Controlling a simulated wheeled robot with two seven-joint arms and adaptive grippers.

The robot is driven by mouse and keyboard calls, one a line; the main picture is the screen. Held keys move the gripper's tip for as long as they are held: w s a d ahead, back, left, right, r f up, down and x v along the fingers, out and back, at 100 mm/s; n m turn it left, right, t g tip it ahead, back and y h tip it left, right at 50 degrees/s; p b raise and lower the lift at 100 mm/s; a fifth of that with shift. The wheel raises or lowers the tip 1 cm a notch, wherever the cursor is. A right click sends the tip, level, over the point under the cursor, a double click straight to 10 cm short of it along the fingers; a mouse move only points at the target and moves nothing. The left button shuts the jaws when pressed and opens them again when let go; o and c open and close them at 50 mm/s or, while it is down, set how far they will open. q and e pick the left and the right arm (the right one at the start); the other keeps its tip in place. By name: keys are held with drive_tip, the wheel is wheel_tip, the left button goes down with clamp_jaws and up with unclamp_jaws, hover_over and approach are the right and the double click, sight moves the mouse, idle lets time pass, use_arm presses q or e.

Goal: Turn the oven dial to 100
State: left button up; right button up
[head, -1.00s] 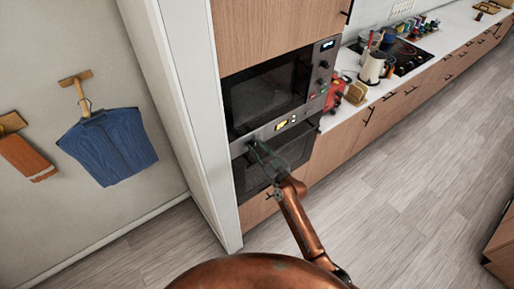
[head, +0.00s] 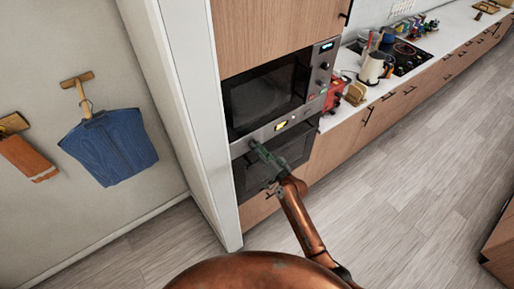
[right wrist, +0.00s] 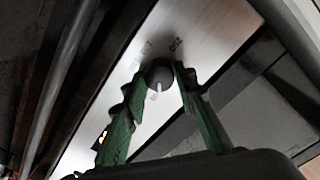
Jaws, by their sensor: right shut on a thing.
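The oven dial (right wrist: 159,77) is a dark round knob with a pale pointer line, on the silver control panel (right wrist: 190,35) in the right wrist view. My right gripper (right wrist: 160,75) has its two green fingers on either side of the dial, shut on it. In the head view the right gripper (head: 258,148) reaches the left end of the oven's control strip (head: 266,131) and hides the dial. The oven's lit yellow display (head: 281,125) is right of the gripper. My left gripper is not in view.
A microwave (head: 265,95) is built in above the oven (head: 275,165). A white wall edge (head: 190,110) stands close on the left. The floor (head: 400,200) is clear.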

drive_tip(key=shift+m, duration=0.9)
drive_tip(key=o, duration=1.2)
drive_tip(key=shift+d, duration=0.1)
drive_tip(key=shift+c, duration=0.2)
drive_tip(key=shift+s+d, duration=0.15)
drive_tip(key=shift+s, duration=0.05)
drive_tip(key=v, duration=1.1)
drive_tip(key=shift+s+d, duration=0.2)
